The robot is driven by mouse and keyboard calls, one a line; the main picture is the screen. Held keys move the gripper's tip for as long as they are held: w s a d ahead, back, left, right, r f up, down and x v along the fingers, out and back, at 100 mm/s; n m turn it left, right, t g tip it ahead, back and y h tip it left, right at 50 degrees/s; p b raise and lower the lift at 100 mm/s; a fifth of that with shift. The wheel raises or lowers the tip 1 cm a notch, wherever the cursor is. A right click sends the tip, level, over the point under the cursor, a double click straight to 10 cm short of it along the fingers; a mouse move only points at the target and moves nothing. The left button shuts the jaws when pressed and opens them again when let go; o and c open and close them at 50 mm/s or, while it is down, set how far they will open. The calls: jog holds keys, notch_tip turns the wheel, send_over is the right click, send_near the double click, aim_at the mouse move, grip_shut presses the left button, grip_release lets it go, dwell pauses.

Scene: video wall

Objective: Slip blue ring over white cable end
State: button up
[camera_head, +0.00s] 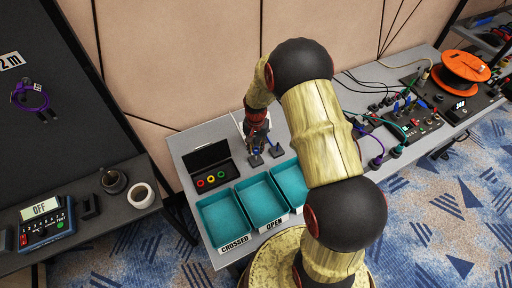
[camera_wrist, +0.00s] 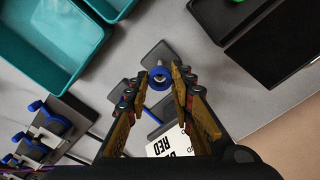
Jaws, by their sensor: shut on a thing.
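My gripper (camera_wrist: 159,77) points down at the grey table and is shut on the blue ring (camera_wrist: 159,72), which sits between the fingertips in the wrist view. A pale grey spot shows inside the ring; I cannot tell whether it is a cable end or something below. Dark blocks (camera_wrist: 126,93) lie under and around the ring. In the head view my gripper (camera_head: 258,143) is above the small dark blocks (camera_head: 256,160), behind the teal bins, and the ring cannot be made out. A thin white line near the gripper may be the white cable (camera_head: 237,122).
Teal bins (camera_head: 201,208) stand in front of the gripper. An open black case (camera_head: 226,170) with red, yellow and green rings lies left of it. A printed card (camera_wrist: 172,146) lies near the fingers. Cables, plugs and an orange reel (camera_head: 465,66) occupy the right.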

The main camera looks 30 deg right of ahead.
jog(key=shift+f, duration=0.3)
jog(key=shift+f+b, duration=0.35)
jog(key=shift+b, duration=0.05)
jog(key=shift+f, duration=0.3)
dwell(0.4)
jog(key=shift+f+b, duration=0.35)
jog(key=shift+f, duration=0.2)
jog(key=o, duration=0.8)
